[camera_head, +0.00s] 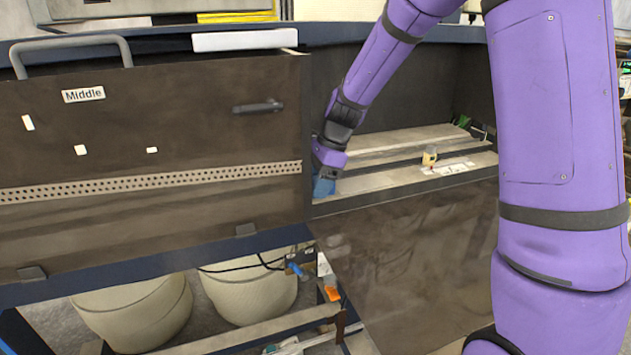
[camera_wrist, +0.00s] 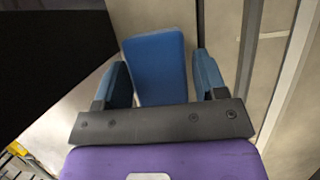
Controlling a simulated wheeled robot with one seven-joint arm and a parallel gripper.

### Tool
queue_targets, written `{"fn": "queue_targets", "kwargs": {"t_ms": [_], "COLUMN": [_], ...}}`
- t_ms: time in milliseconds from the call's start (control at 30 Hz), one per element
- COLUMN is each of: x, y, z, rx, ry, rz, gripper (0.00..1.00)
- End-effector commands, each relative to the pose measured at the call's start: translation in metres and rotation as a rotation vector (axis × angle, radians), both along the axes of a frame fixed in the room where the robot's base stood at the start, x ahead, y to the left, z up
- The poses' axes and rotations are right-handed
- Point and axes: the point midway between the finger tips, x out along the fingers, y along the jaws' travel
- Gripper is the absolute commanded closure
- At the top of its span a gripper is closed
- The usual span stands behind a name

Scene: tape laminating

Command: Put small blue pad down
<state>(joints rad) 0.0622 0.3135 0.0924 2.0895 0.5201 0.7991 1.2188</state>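The small blue pad (camera_wrist: 158,68) shows in the wrist view, between my gripper's two blue fingers and reaching past their tips. It is a little tilted against them. My gripper (camera_wrist: 162,70) is open, with a narrow gap between the pad and the right finger. The pad appears to lie at the pale surface beyond the fingers; its contact there is hard to tell. In the head view, my gripper (camera_head: 324,187) points down at the left end of the pale shelf (camera_head: 375,182), beside the dark panel. The pad cannot be told apart from the blue fingers there.
A dark panel marked "Middle" (camera_head: 150,130) stands close to the left of my gripper. A small yellowish object (camera_head: 429,157) stands farther right on the shelf, and metal rails (camera_head: 400,138) run along its back. The shelf between is mostly clear.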

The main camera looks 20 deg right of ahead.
Motion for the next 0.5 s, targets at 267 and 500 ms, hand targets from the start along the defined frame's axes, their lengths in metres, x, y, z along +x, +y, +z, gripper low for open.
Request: {"fn": "queue_targets", "kwargs": {"t_ms": [267, 500], "x": [0.0, 0.001], "y": [-0.007, -0.027], "z": [0.019, 0.061], "rx": [-0.001, -0.001], "ry": [-0.004, -0.004], "rz": [0.0, 0.0], "gripper": [0.22, 0.22]}}
